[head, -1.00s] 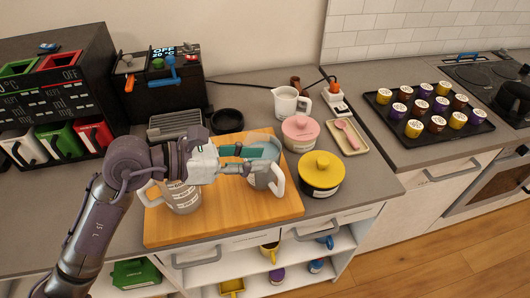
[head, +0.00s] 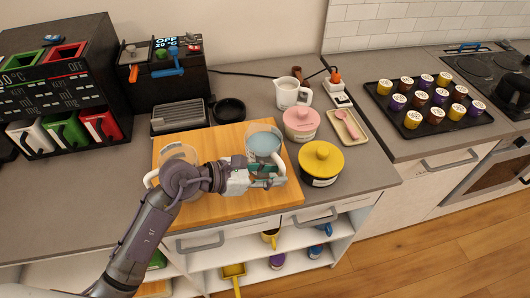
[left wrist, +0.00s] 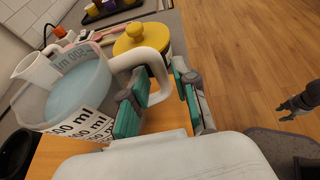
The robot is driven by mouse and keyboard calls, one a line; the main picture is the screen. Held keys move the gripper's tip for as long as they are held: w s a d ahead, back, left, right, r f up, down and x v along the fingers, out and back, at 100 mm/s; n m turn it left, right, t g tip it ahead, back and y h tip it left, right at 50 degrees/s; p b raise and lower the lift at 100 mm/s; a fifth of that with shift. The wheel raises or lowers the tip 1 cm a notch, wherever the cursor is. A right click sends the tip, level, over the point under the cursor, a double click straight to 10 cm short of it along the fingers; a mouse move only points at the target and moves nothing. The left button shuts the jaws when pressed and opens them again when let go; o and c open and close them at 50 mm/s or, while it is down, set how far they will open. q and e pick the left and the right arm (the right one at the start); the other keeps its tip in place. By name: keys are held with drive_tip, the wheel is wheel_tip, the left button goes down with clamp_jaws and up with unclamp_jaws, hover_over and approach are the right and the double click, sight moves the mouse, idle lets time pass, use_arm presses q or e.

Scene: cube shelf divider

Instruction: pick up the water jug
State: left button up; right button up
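The water jug (head: 264,143) is clear, with blue water inside, and stands on the wooden board. In the left wrist view the jug (left wrist: 75,90) shows black "ml" marks and a white handle (left wrist: 152,38). My left gripper (head: 268,178) is at the handle side of the jug. In the left wrist view its green-padded fingers (left wrist: 160,95) are apart, with the handle's lower part between them and a gap at the right finger. A second clear jug (head: 178,152) is partly hidden behind my left arm. My right gripper (left wrist: 296,104) shows small and dark at the right edge.
The wooden board (head: 225,208) lies on the grey counter. A yellow-lidded pot (head: 321,163), a pink-lidded pot (head: 301,124) and a white pitcher (head: 289,92) stand to its right. A black bowl (head: 229,110) is behind it. Open shelves (head: 300,255) are below.

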sight(283, 167)
use_arm(q)
drive_tip(key=shift+x, duration=1.1)
drive_tip(key=shift+w+d, duration=0.15)
clamp_jaws()
use_arm(e)
drive_tip(key=shift+d+r, duration=0.35)
use_arm(q)
drive_tip(key=shift+r, duration=0.1)
use_arm(e)
drive_tip(key=shift+a, duration=0.1)
use_arm(q)
drive_tip(key=shift+r, duration=0.45)
drive_tip(key=r, duration=0.3)
drive_tip(key=shift+s+r+b, duration=0.2)
drive_tip(key=shift+s+b, duration=0.05)
drive_tip(key=shift+b, duration=0.15)
drive_tip(key=s+d+r+b, duration=0.1)
drive_tip(key=s+d+r, duration=0.1)
drive_tip(key=s+r, duration=0.4)
drive_tip(key=shift+s+r, duration=0.35)
drive_tip(key=shift+s, duration=2.2)
use_arm(e)
drive_tip(key=shift+f, duration=1.3)
